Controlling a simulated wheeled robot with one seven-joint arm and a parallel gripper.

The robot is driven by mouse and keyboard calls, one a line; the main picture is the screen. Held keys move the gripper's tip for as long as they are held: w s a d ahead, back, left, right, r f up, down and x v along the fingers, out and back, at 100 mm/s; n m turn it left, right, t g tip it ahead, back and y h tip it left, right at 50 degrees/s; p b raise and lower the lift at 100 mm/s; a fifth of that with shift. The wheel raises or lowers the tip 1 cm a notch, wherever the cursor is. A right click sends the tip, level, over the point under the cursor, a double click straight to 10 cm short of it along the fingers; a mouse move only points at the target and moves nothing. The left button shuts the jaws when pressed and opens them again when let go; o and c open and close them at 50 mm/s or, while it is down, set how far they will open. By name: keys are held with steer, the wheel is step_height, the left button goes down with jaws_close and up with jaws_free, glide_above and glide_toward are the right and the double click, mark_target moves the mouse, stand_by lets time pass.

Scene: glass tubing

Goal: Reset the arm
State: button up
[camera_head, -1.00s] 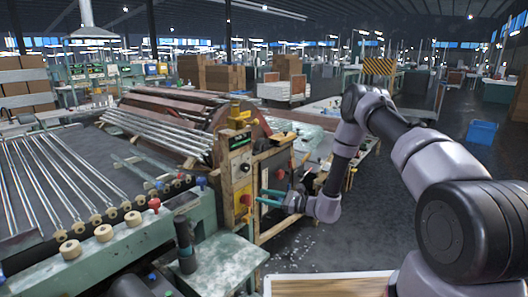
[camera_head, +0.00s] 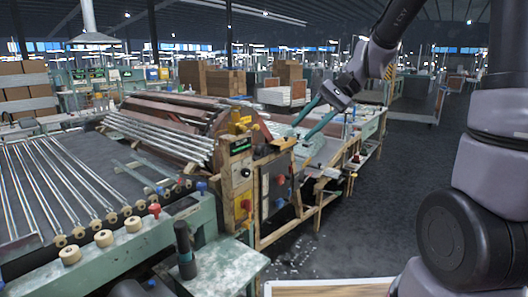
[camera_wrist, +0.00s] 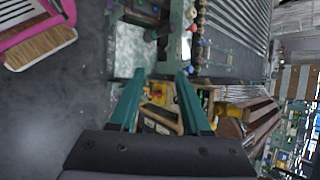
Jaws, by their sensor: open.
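My gripper (camera_head: 312,118) is raised at the upper middle of the head view, with its two teal fingers spread apart and nothing between them. It hangs in front of the workbench behind the control box. In the wrist view my gripper (camera_wrist: 160,84) points down towards the machine, open and empty. My arm folds up along the right side of the head view, and its upper part leaves the picture at the top.
A control box (camera_head: 241,190) with red buttons stands at the end of the tubing machine. Glass tubes (camera_head: 50,185) lie on the left table. A green metal plate (camera_head: 225,265) is at the front. Open dark floor (camera_head: 385,215) lies to the right. A pink-rimmed board (camera_wrist: 40,45) shows in the wrist view.

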steer(key=s+d+r+n+t+h, duration=0.2)
steer(key=s+d+r+t+h, duration=0.4)
steer(key=s+d+r, duration=0.3)
steer(key=s+d+t, duration=0.1)
steer(key=s+d, duration=0.2)
steer(key=d, duration=0.2)
steer(key=shift+s+t+h, duration=0.3)
steer(key=shift+s, duration=0.1)
steer(key=shift+a, duration=0.1)
stand_by(1.2)
